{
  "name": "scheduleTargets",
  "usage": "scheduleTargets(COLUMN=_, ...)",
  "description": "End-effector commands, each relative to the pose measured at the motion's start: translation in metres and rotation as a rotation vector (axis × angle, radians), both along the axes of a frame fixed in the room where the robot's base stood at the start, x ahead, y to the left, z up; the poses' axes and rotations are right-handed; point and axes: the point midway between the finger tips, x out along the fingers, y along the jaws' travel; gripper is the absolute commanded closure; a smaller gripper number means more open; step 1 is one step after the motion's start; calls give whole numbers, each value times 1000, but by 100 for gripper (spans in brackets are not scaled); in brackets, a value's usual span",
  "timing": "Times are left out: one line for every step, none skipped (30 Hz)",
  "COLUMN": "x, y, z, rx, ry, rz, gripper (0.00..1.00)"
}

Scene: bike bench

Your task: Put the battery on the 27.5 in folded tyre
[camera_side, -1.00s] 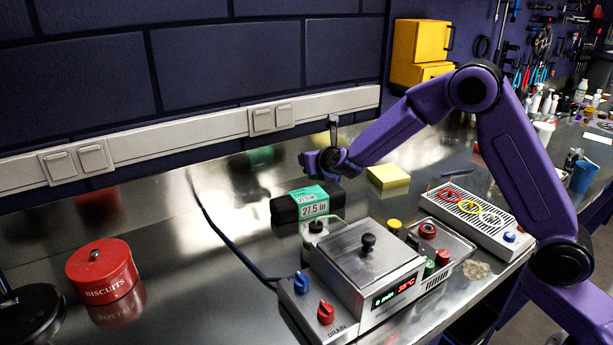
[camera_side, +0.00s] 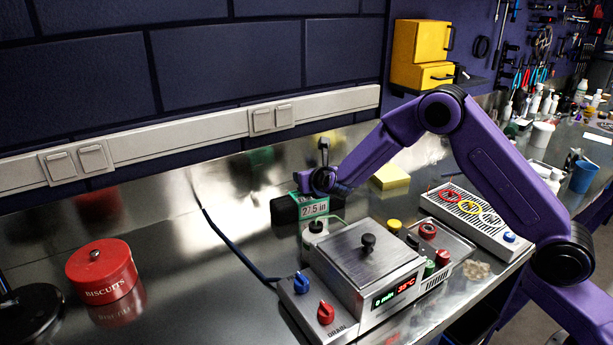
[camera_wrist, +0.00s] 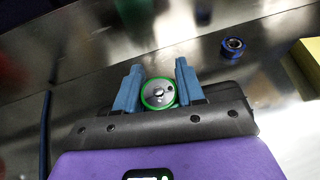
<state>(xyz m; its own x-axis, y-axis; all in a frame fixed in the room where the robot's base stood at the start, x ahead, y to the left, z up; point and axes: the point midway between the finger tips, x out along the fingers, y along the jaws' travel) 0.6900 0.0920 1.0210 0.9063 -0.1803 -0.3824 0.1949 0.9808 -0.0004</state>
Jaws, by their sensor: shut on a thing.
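The folded tyre (camera_side: 284,212) is a black bundle with a green and white "27.5 in" label, lying on the bench by the wall. My gripper (camera_side: 303,184) is low over its back edge in the side view. In the wrist view my gripper (camera_wrist: 158,90) has its two blue fingers shut on the battery (camera_wrist: 158,95), seen end-on as a grey disc with a green rim. Part of the black tyre (camera_wrist: 228,88) shows beside the right finger there. The battery cannot be made out in the side view. Whether it touches the tyre I cannot tell.
A steel bath with a lidded top (camera_side: 366,250) stands just in front of the tyre. A yellow block (camera_side: 391,177) lies to the right. A blue-rimmed ring (camera_wrist: 233,46) lies beyond the gripper.

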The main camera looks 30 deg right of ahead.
Motion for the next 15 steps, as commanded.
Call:
scheduleTargets(x=0, y=0, z=-1, rx=0, ry=-1, rz=0, gripper=96)
scheduleTargets(x=0, y=0, z=-2, rx=-1, ry=0, rz=0, gripper=58)
scheduleTargets(x=0, y=0, z=-2, rx=0, ry=0, rz=0, gripper=45)
scheduleTargets(x=0, y=0, z=-2, rx=0, ry=0, rz=0, gripper=36)
scheduleTargets(x=0, y=0, z=-2, rx=0, ry=0, rz=0, gripper=36)
scheduleTargets(x=0, y=0, z=-2, rx=0, ry=0, rz=0, gripper=36)
scheduleTargets(x=0, y=0, z=-2, rx=0, ry=0, rz=0, gripper=36)
scheduleTargets(x=0, y=0, z=-2, rx=0, ry=0, rz=0, gripper=36)
scheduleTargets(x=0, y=0, z=-2, rx=0, ry=0, rz=0, gripper=36)
scheduleTargets(x=0, y=0, z=-2, rx=0, ry=0, rz=0, gripper=36)
scheduleTargets(x=0, y=0, z=-1, rx=0, ry=0, rz=0, gripper=36)
scheduleTargets(x=0, y=0, z=-1, rx=0, ry=0, rz=0, gripper=36)
scheduleTargets(x=0, y=0, z=-1, rx=0, ry=0, rz=0, gripper=36)
scheduleTargets(x=0, y=0, z=0, rx=0, ry=0, rz=0, gripper=36)
scheduleTargets(x=0, y=0, z=2, rx=1, ry=-1, rz=0, gripper=36)
